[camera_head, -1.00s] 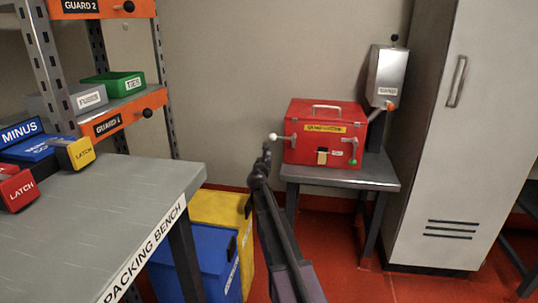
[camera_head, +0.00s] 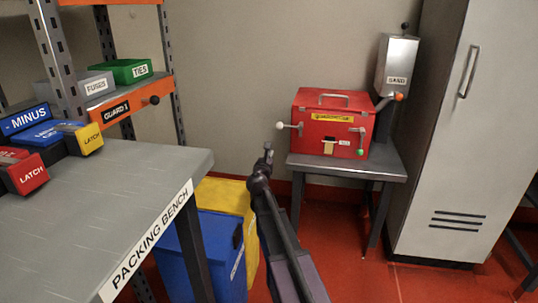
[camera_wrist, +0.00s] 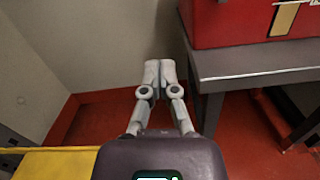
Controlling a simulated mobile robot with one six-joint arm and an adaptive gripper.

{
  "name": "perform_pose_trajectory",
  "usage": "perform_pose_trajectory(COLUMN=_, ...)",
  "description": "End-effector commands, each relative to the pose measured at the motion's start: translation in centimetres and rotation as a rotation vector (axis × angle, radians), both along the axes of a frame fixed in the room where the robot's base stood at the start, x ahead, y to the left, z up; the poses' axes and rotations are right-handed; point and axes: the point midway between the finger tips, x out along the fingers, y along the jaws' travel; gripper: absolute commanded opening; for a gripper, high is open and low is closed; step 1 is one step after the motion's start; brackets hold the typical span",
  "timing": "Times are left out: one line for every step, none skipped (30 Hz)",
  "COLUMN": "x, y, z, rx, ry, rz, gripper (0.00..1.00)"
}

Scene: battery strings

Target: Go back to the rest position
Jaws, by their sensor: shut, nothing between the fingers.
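My gripper (camera_head: 268,155) is in the middle of the head view, at the end of my raised arm. In the wrist view my gripper (camera_wrist: 159,72) points away with its two fingers together and nothing between them. It touches nothing that I can see. The red box (camera_head: 330,105) with a top handle and side levers stands on a small grey table (camera_head: 345,166), right of my gripper. The red box also shows at the upper right of the wrist view (camera_wrist: 235,25).
The packing bench (camera_head: 120,190) is at left, with red, blue and yellow latch blocks. Yellow (camera_head: 225,195) and blue (camera_head: 222,250) bins stand beside it. A shelf (camera_head: 120,110) is behind. The sand dispenser (camera_head: 396,65) and grey cabinet (camera_head: 450,130) are at right. Red floor is open between.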

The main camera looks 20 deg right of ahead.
Motion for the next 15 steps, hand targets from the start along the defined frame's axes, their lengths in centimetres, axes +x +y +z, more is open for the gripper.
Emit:
perform_pose_trajectory(x=0.0, y=0.0, z=0.0, rx=0.0, ry=0.0, rz=0.0, gripper=0.0)
perform_pose_trajectory(x=0.0, y=0.0, z=0.0, rx=0.0, ry=0.0, rz=0.0, gripper=0.0)
perform_pose_trajectory(x=0.0, y=0.0, z=0.0, rx=0.0, ry=0.0, rz=0.0, gripper=0.0)
perform_pose_trajectory(x=0.0, y=0.0, z=0.0, rx=0.0, ry=0.0, rz=0.0, gripper=0.0)
perform_pose_trajectory(x=0.0, y=0.0, z=0.0, rx=0.0, ry=0.0, rz=0.0, gripper=0.0)
perform_pose_trajectory(x=0.0, y=0.0, z=0.0, rx=0.0, ry=0.0, rz=0.0, gripper=0.0)
perform_pose_trajectory(x=0.0, y=0.0, z=0.0, rx=0.004, ry=-0.001, rz=-0.001, gripper=0.0)
perform_pose_trajectory(x=-0.1, y=0.0, z=0.0, rx=0.009, ry=-0.003, rz=-0.002, gripper=0.0)
perform_pose_trajectory(x=-0.2, y=0.0, z=0.1, rx=0.019, ry=-0.008, rz=-0.007, gripper=0.0)
perform_pose_trajectory(x=-0.4, y=-0.1, z=0.1, rx=0.032, ry=-0.013, rz=-0.011, gripper=0.0)
perform_pose_trajectory(x=-0.6, y=-0.1, z=0.1, rx=0.048, ry=-0.019, rz=-0.016, gripper=0.0)
perform_pose_trajectory(x=-0.9, y=-0.1, z=0.1, rx=0.074, ry=-0.03, rz=-0.024, gripper=0.0)
perform_pose_trajectory(x=-1.2, y=-0.1, z=0.1, rx=0.1, ry=-0.04, rz=-0.033, gripper=0.0)
perform_pose_trajectory(x=-1.5, y=-0.2, z=0.0, rx=0.13, ry=-0.051, rz=-0.044, gripper=0.0)
perform_pose_trajectory(x=-2.0, y=-0.2, z=0.0, rx=0.177, ry=-0.07, rz=-0.059, gripper=0.0)
